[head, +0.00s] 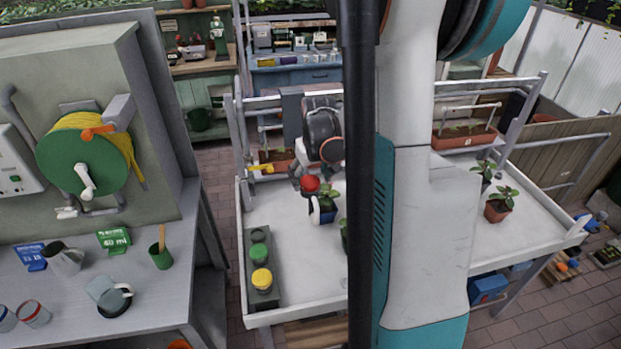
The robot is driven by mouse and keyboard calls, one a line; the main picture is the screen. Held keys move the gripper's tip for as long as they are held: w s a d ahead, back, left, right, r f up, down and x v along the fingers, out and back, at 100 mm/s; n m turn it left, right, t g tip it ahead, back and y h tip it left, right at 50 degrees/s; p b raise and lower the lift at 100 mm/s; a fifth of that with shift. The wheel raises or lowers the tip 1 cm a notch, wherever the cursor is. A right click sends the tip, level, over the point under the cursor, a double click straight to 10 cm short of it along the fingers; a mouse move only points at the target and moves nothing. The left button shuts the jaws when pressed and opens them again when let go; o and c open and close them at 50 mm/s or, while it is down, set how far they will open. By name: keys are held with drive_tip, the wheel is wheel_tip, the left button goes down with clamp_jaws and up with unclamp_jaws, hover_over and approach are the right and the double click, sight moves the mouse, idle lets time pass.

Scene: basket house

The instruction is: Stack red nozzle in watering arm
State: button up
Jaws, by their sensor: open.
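The red nozzle (310,184) shows as a small red piece directly below my gripper, above the white bench. My gripper (307,178) is open at the red piece. Its fingers are small in view, and I cannot tell whether they touch it. A grey rail frame with a yellow-tipped piece (262,168) stands just left of my gripper. It may be the watering arm, but I cannot tell for sure. A grey rack (264,298) at the bench's left edge holds a dark green, a green and a yellow piece.
The white bench (280,213) has a raised rim. A plant in a blue pot (328,214) stands close under my gripper. A terracotta pot (497,209) is at the right. A grey counter (150,306) with cups and a hose reel (84,165) are at the left. My arm hides the bench's middle.

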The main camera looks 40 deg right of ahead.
drive_tip(key=p+v, duration=0.1)
drive_tip(key=v, duration=1)
drive_tip(key=shift+a+f, duration=0.1)
